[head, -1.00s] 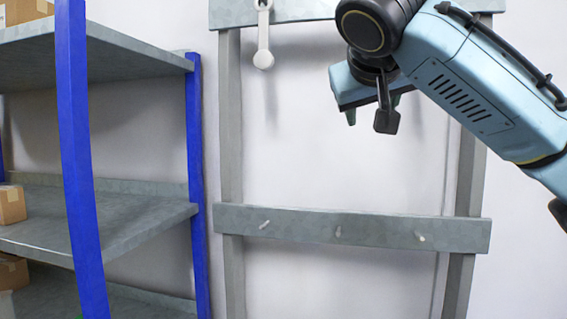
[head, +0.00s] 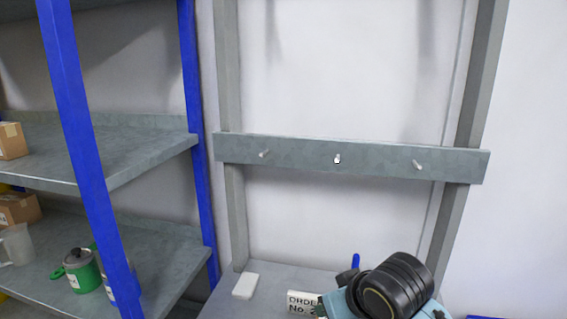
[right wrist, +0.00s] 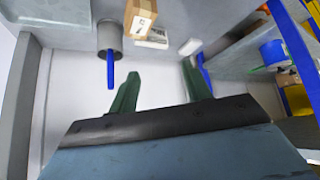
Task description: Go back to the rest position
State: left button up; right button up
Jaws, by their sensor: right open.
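My right gripper (right wrist: 160,85) shows in the right wrist view with its two green fingers spread apart and nothing between them. In the head view my right arm's dark wrist joint is at the bottom right, low over the bench, and its fingers are hidden. My left gripper is in neither view.
A grey rail (head: 300,155) with three bare pegs spans the wall frame. A bench (head: 262,280) below bears a white block (head: 245,286) and an order card (head: 302,302). The blue-posted shelf (head: 140,160) at left holds boxes and a green can (head: 82,270). A grey cylinder (right wrist: 110,38) has a blue handle.

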jog(key=s+d+f+m+g+h, duration=0.1)
jog(key=s+d+f, duration=0.4)
jog(key=s, duration=0.4)
jog(key=s+d+f+m+g+h, duration=0.1)
jog(key=s+d+f+g, duration=0.15)
jog(key=s+f, duration=0.45)
jog(key=s+d+f, duration=0.5)
jog(key=s, duration=0.5)
notch_tip(320, 180, down, 28)
jog(key=g+b, duration=0.1)
jog(key=b, duration=0.4)
jog(key=s+d+f+g+b, duration=0.1)
jog(key=s+f+b, duration=0.4)
jog(key=s+f, duration=1.3)
notch_tip(320, 180, down, 4)
jog(key=shift+d+r+g+h, duration=0.25)
jog(key=shift+d+g+h, duration=0.1)
jog(key=shift+d, duration=0.3)
